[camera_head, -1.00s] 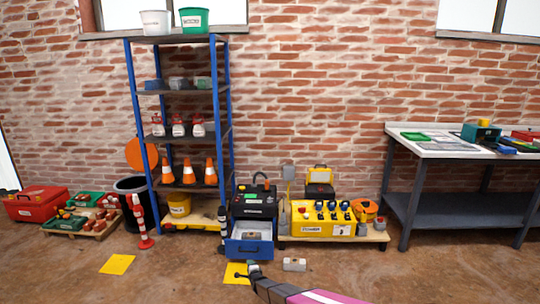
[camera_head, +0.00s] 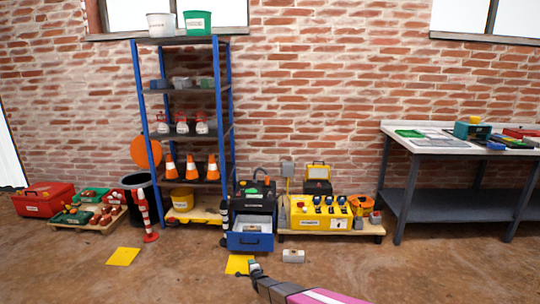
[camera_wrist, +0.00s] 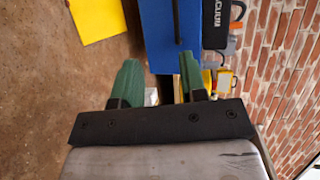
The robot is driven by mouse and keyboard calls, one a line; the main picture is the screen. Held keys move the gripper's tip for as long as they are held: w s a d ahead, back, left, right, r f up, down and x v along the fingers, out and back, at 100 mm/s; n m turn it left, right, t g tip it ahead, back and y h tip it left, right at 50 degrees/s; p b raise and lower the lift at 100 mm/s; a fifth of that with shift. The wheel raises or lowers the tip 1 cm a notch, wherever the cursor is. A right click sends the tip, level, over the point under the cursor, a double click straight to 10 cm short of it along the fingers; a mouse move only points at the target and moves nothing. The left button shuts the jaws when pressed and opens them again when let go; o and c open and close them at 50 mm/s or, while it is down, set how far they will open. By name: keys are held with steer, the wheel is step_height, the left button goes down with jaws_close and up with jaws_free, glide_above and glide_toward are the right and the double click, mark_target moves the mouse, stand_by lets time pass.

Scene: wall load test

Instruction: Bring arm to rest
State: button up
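My gripper (camera_wrist: 158,82) shows in the wrist view with its two green fingers apart and nothing between them. In the head view my gripper (camera_head: 255,268) is low, in front of the blue drawer (camera_head: 250,242), at the end of my grey and pink arm. The drawer is pulled out, with a small object inside. In the wrist view the blue drawer front (camera_wrist: 170,35) lies beyond the fingers. I cannot tell the exact gap between the gripper and the drawer.
A small grey block (camera_head: 293,256) lies on the floor right of my gripper. Yellow floor squares lie at left (camera_head: 123,256) and beside the gripper (camera_head: 238,264). A yellow power box (camera_head: 320,212) stands on a pallet. A workbench (camera_head: 460,150) is at right. Front floor is open.

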steer(key=s+d+r+n+g+h, duration=0.2)
steer(key=s+d+r+n+g, duration=0.15)
steer(key=s+d+r, duration=0.45)
steer(key=s+d+r+n+g+h, duration=0.2)
steer(key=s+d+r+n+g, duration=0.15)
steer(key=d+r, duration=0.75)
steer(key=s+d+r+n+g, duration=0.3)
steer(key=s+d+r, duration=0.2)
steer(key=s+r, duration=0.4)
steer(key=s+d+r+n+g+h, duration=0.1)
steer(key=s+d+r+n+g, duration=0.3)
steer(key=s+r, duration=0.6)
steer(key=s+d, duration=0.1)
steer(key=s, duration=0.6)
steer(key=shift+s+d+n, duration=0.15)
steer(key=shift+d+n, duration=0.15)
steer(key=shift+d, duration=0.1)
